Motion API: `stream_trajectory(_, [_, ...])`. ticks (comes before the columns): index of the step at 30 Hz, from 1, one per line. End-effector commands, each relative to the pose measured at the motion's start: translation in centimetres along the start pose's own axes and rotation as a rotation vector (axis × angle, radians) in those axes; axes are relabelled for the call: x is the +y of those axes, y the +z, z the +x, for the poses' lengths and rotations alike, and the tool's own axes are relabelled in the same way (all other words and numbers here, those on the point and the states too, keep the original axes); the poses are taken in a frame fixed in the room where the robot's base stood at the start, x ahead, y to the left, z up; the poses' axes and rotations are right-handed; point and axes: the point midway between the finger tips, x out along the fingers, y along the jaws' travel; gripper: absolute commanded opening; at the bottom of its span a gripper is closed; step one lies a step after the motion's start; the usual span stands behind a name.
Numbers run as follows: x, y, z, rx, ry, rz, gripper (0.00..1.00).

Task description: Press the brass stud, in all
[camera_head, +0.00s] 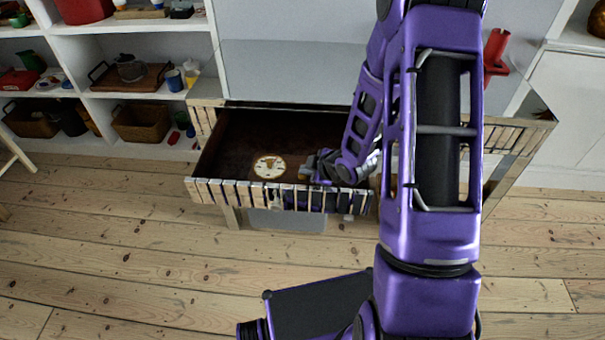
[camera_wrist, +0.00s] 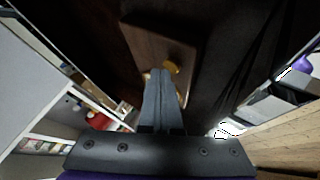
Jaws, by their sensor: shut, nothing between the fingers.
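The brass stud (camera_wrist: 172,67) is a small round yellow spot on a brown wooden block (camera_wrist: 158,38), in the upper middle of the wrist view. My gripper (camera_wrist: 161,73) is shut and empty. Its fingertips are right beside the stud in the picture and overlap the lower part of the block. I cannot tell whether they touch the stud. In the head view my gripper (camera_head: 314,168) is down inside an open drawer (camera_head: 232,140). The stud and block cannot be made out there, beside or behind my gripper and arm.
A round cream disc (camera_head: 269,167) with a brown figure lies on the drawer floor, left of my gripper. The drawer's striped front (camera_head: 255,194) stands close in front of my gripper. White shelves (camera_head: 140,95) stand at the left.

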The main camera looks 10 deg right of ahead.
Motion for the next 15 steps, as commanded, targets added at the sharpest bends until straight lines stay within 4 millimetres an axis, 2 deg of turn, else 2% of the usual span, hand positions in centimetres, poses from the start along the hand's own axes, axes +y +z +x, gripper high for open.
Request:
stream_trajectory(4, [0.50, -0.49, -0.68, 0.000, 0.000, 0.000, 0.00])
stream_trajectory(15, [0.56, -0.56, -0.76, 0.001, 0.000, 0.000, 0.00])
